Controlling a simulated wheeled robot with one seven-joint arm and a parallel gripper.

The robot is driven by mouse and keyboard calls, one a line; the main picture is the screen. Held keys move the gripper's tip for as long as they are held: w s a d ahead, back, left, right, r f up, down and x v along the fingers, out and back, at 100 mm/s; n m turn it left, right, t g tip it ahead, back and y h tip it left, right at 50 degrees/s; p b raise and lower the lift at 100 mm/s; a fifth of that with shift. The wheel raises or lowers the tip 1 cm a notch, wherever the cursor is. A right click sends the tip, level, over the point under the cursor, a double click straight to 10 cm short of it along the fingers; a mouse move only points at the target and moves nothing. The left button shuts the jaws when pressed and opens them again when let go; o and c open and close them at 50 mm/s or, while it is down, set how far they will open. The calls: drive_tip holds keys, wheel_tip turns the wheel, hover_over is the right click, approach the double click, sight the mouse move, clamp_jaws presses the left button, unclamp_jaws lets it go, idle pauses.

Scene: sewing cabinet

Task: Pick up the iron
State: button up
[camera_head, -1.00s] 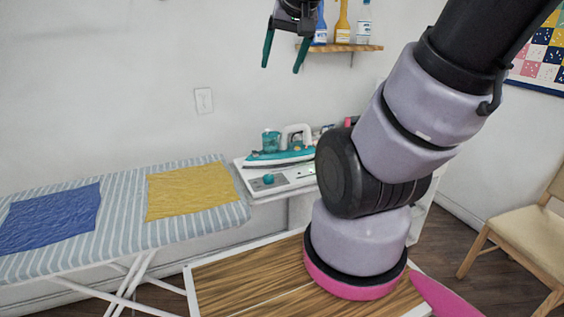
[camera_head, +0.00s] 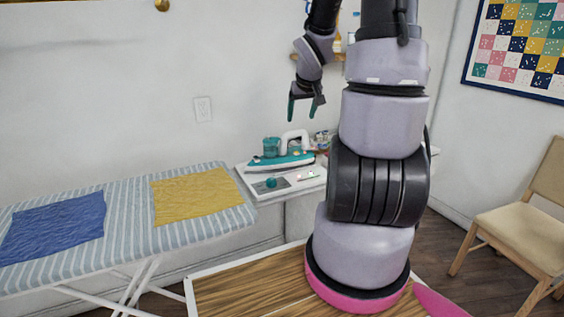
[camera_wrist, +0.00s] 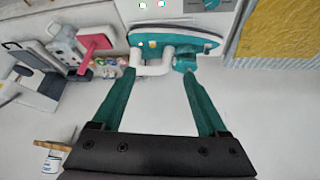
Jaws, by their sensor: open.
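The iron (camera_head: 281,160) is teal and white and lies on a white surface at the right end of the ironing board. Its white handle (camera_head: 296,138) faces up. My gripper (camera_head: 301,117) is open and empty, pointing down above the iron and apart from it. In the wrist view the iron (camera_wrist: 190,40) is ahead of my gripper (camera_wrist: 163,85), with its white handle and a teal part between and beyond the two teal fingers. My arm hides part of the surface right of the iron in the head view.
A striped ironing board (camera_head: 130,215) holds a yellow cloth (camera_head: 196,196) and a blue cloth (camera_head: 52,228). A wall shelf with bottles is behind my arm. Small items (camera_wrist: 108,68) sit beside the iron. A chair (camera_head: 522,215) stands at the right. The wall is close behind.

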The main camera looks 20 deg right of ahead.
sight(288, 138)
drive_tip(key=w+d+f+t+y, duration=0.1)
drive_tip(key=w+f+y, duration=0.1)
drive_tip(key=f, duration=0.3)
drive_tip(key=w+d+f+t+y, duration=0.1)
drive_tip(key=w+f, duration=0.1)
drive_tip(key=f, duration=0.4)
drive_tip(key=w+d+f+t+y, duration=0.1)
drive_tip(key=w+f+y, duration=0.1)
drive_tip(key=f, duration=0.4)
drive_tip(key=shift+d+f+t+y, duration=0.1)
drive_tip(key=shift+f+t+y, duration=0.15)
drive_tip(key=shift+t+y, duration=0.05)
drive_tip(key=shift+w+f+t+y, duration=0.2)
drive_tip(key=shift+t+y, duration=0.1)
drive_tip(key=shift+t, duration=0.4)
drive_tip(key=shift+w+d+m+t+y, duration=0.15)
drive_tip(key=shift+m+t+y, duration=0.15)
drive_tip(key=shift+t, duration=0.4)
drive_tip(key=w+r+t, duration=0.1)
drive_tip(key=w, duration=0.2)
drive_tip(key=w+r+m+t, duration=0.1)
drive_tip(key=w+t, duration=0.1)
drive_tip(key=w, duration=0.2)
drive_tip(key=w+r+m+t, duration=0.1)
drive_tip(key=w, duration=0.2)
drive_tip(key=shift+w+a+t, duration=0.3)
drive_tip(key=shift+r, duration=0.1)
